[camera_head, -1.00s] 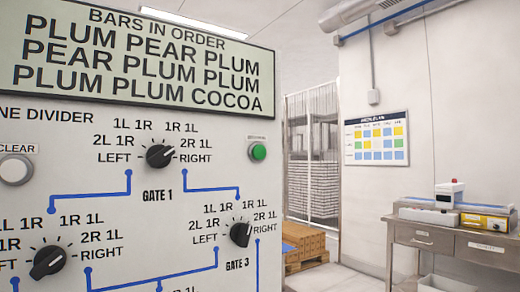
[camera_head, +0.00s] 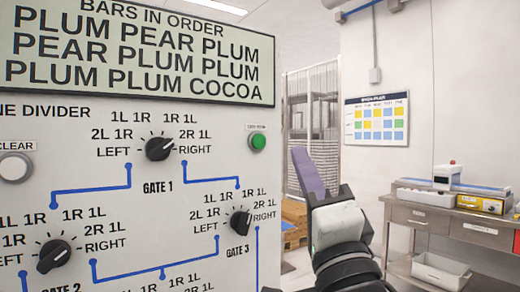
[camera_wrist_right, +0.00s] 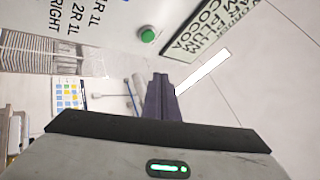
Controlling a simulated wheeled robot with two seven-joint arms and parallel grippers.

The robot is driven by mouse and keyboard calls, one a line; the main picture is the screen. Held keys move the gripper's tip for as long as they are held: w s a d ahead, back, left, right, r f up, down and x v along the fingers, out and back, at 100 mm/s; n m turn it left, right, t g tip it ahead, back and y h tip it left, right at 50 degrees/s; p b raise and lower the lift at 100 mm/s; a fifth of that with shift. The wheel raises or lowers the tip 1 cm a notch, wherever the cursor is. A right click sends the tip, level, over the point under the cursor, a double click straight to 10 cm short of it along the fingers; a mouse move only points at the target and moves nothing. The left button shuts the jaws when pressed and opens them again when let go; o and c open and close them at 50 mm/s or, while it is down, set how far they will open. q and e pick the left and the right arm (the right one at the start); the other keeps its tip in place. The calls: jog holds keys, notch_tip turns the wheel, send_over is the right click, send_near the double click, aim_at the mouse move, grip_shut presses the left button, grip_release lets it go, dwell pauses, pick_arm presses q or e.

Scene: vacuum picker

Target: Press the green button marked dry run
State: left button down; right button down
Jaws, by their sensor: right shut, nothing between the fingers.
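The green button (camera_head: 257,142) sits at the upper right of the panel, under a small label too small to read. It also shows in the right wrist view (camera_wrist_right: 148,35), beyond the fingertips. My right gripper (camera_head: 302,152) is to the right of the button, in front of the panel's right edge, fingers pointing up and apart from the button. Its dark purple fingers (camera_wrist_right: 160,78) are shut with nothing between them. My left gripper is in neither view.
The panel (camera_head: 210,105) carries a display (camera_head: 140,50), a white clear button (camera_head: 15,166) and black gate knobs (camera_head: 159,149). A metal table (camera_head: 440,225) with devices stands at the right. A wall chart (camera_head: 376,120) hangs behind.

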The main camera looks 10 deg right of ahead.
aim_at(259, 142)
jog(key=shift+s+d+r+m+t+h, duration=0.15)
jog(key=shift+s+r+m, duration=0.15)
jog(key=shift+r, duration=0.3)
jog(key=shift+s+a+r+m+t+h, duration=0.1)
jog(key=shift+s+r+m+t+h, duration=0.15)
jog(key=shift+r, duration=0.35)
pick_arm(q)
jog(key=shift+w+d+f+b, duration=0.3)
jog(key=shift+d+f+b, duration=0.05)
jog(key=shift+b, duration=0.6)
pick_arm(e)
jog(key=shift+w+a, duration=0.5)
jog(key=shift+w, duration=0.9)
jog(key=shift+w+a, duration=0.45)
jog(key=shift+w, duration=0.9)
jog(key=shift+w+a, duration=0.5)
jog(key=shift+w, duration=0.9)
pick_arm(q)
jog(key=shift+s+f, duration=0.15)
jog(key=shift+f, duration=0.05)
pick_arm(e)
jog(key=shift+w, duration=0.1)
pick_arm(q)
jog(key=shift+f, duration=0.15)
pick_arm(e)
jog(key=shift+w+a, duration=0.15)
jog(key=shift+w, duration=0.15)
